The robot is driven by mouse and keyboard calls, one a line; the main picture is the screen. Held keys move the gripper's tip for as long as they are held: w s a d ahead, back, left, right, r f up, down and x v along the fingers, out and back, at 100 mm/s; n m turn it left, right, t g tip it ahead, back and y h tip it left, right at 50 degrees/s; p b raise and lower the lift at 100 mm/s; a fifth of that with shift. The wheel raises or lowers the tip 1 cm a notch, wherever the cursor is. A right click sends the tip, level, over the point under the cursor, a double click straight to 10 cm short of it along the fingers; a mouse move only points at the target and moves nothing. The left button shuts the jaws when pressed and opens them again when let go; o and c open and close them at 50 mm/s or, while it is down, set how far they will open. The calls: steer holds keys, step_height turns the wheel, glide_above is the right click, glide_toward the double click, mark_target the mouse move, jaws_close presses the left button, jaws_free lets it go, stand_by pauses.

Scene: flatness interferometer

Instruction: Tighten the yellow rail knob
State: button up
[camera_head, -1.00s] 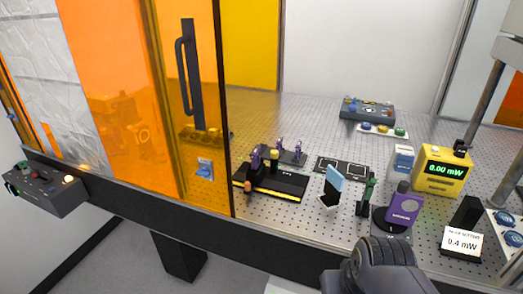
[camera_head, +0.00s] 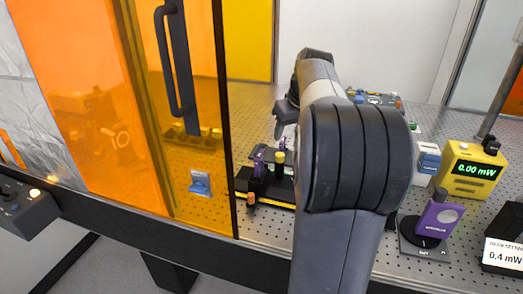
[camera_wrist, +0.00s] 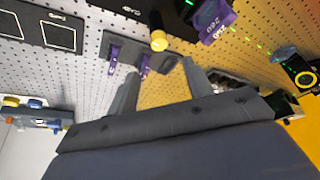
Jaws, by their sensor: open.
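The yellow knob (camera_head: 280,157) stands upright on a dark post at the black rail (camera_head: 243,184), left of my arm in the head view. In the wrist view the yellow knob (camera_wrist: 158,41) shows its round end, just beyond my fingertips. My gripper (camera_wrist: 160,85) is open and empty, its two fingers apart and not touching the knob. In the head view my gripper (camera_head: 282,128) hangs above and behind the knob, partly hidden by my arm. Part of the rail is hidden behind my arm.
Purple holders (camera_wrist: 145,63) stand on a plate close to the fingers, and a larger purple mount (camera_wrist: 212,20) is beside the knob. An orange sliding panel (camera_head: 190,120) borders the left. A yellow power meter (camera_head: 472,170) and purple sensor (camera_head: 437,217) stand right.

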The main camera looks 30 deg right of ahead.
mark_target(280, 155)
steer(key=x, duration=1)
steer(key=shift+f, duration=0.25)
steer(key=c, duration=1)
